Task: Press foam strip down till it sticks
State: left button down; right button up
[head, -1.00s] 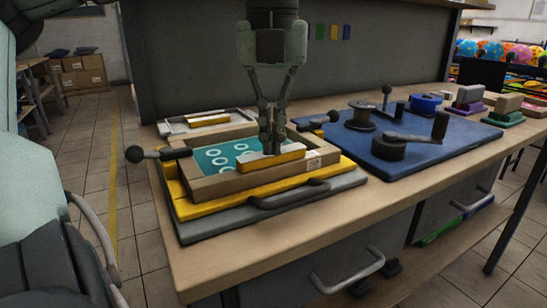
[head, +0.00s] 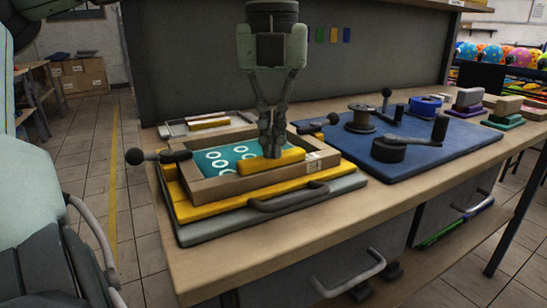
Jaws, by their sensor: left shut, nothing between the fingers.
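The foam strip (head: 288,162) is a yellow bar lying across the front right part of the teal screen (head: 218,159), which has white rings on it. The screen sits in a brown frame (head: 225,187) with a pale label at its right corner. My left gripper (head: 272,156) points straight down from above. Its fingers are shut, with nothing between them. The tips meet the top of the strip near its middle and hide part of it. Whether they press hard on it cannot be seen. My right gripper is not in view.
The frame rests on a yellow plate (head: 190,213) over a grey base (head: 214,234) with a dark handle (head: 290,201). Black knobbed levers (head: 150,156) flank it. A blue board (head: 420,160) with reels and a crank lies to the right. A grey panel stands behind.

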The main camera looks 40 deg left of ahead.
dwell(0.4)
pick_arm(q)
notch_tip(320, 180, up, 8)
jog(key=p, duration=0.6)
jog(key=shift+f, duration=0.1)
dwell(0.4)
